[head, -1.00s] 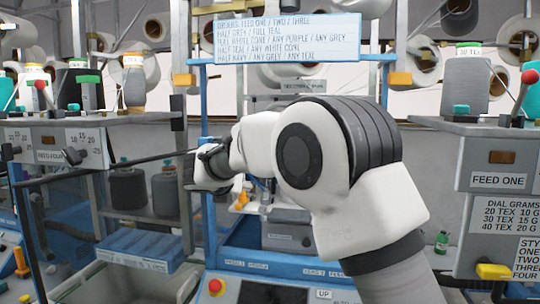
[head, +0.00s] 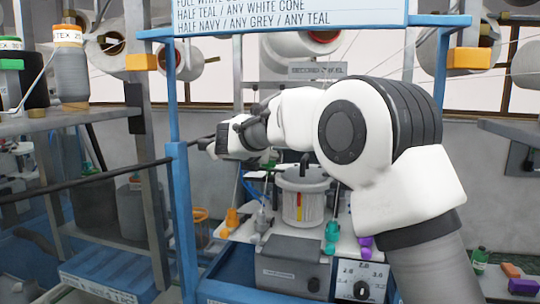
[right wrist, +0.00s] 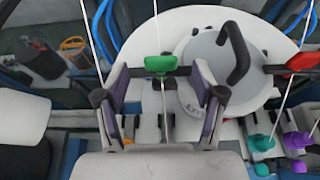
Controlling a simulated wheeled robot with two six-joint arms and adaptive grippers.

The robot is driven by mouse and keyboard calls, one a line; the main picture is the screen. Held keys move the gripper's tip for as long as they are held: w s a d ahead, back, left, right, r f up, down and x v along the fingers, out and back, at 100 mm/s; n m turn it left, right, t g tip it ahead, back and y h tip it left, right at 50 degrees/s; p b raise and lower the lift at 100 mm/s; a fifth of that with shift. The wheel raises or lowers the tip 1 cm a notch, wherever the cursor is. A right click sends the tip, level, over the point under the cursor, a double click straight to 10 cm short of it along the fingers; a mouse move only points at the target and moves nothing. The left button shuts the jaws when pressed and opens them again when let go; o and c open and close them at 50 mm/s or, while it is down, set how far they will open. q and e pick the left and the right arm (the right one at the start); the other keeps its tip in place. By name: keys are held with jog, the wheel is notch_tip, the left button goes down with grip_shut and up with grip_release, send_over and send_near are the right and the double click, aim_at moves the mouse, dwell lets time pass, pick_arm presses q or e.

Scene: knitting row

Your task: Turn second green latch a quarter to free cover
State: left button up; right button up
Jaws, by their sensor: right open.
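In the right wrist view a green latch (right wrist: 161,64) lies crosswise at the rim of a round white cover (right wrist: 200,62) with a curved black handle (right wrist: 234,52). My right gripper (right wrist: 161,76) is open, one finger towards each end of this latch. I cannot tell whether the fingertips touch it. A red latch (right wrist: 298,61) sits at the cover's right side. No second green latch shows. My left gripper is not in view.
Orange (head: 232,217), teal (head: 332,230) and purple (head: 365,243) levers stand close to the pot. A blue upright (head: 182,215) and a dark horizontal bar (head: 95,178) are on the left. A dial panel (head: 360,282) is in front. Thin wires cross the wrist view.

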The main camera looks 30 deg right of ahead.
aim_at(270, 174)
jog(key=p+x, duration=0.1)
jog(key=x, duration=0.4)
jog(key=shift+d+f, duration=0.25)
jog(key=shift+a+r, duration=0.15)
jog(key=shift+s+a+r, duration=0.15)
jog(key=shift+s+a, duration=0.1)
jog(key=c, duration=0.6)
jog(key=shift+a, duration=0.1)
jog(key=c, duration=0.6)
jog(key=shift+o, duration=0.2)
jog(key=shift+r, duration=0.1)
